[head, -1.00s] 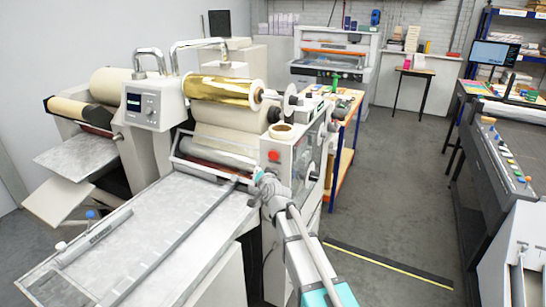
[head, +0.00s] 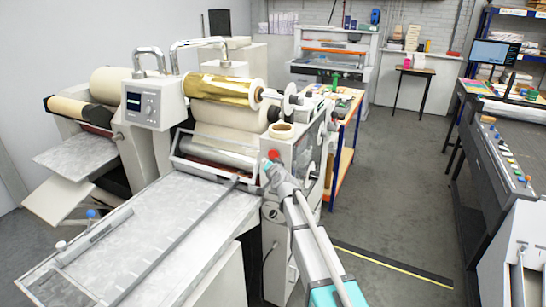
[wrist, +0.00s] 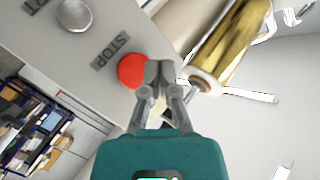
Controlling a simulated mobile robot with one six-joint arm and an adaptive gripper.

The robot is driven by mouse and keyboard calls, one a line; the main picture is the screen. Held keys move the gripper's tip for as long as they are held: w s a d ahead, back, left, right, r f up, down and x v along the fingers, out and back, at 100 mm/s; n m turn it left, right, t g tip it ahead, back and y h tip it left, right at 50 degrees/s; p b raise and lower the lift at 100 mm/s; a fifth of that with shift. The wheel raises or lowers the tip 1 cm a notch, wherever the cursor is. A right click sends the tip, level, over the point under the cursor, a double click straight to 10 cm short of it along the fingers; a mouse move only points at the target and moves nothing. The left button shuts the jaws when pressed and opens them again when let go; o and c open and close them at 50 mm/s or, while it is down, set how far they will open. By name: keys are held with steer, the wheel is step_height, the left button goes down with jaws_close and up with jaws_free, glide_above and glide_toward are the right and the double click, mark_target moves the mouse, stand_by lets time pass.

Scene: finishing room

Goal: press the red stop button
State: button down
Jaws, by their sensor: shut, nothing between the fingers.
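The red stop button (head: 274,154) is on the side panel of the foil machine in the head view, just above my gripper tip. In the wrist view the round red button (wrist: 130,71) lies beside a STOP label (wrist: 111,52). My gripper (wrist: 160,70) is shut and empty. Its fingertips overlap the button's right edge in the wrist view; I cannot tell whether they touch it. In the head view my gripper (head: 268,163) is at the machine's front corner, right below the button.
A silver button (wrist: 74,15) is on the same panel, with a partly cut-off label. A gold foil roll (head: 222,88) sits above the panel. The feed table (head: 130,235) extends to the front left. Open floor (head: 395,200) lies to the right.

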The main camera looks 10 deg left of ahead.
mark_target(270, 155)
steer(key=shift+w+d, duration=0.25)
steer(key=shift+w, duration=0.35)
steer(key=shift+w+d, duration=0.2)
steer(key=shift+w, duration=0.4)
steer(key=shift+w+d, duration=0.3)
steer(key=shift+w, duration=0.5)
stand_by(1.9)
steer(key=shift+s, duration=0.2)
steer(key=shift+s+a, duration=0.25)
steer(key=shift+s, duration=0.35)
steer(key=shift+s, duration=0.1)
steer(key=shift+s+a, duration=0.3)
steer(key=shift+s, duration=0.45)
steer(key=shift+s+a, duration=0.3)
steer(key=shift+s, duration=0.45)
steer(key=shift+s+a, duration=0.3)
steer(key=shift+s, duration=0.45)
steer(key=shift+d, duration=0.1)
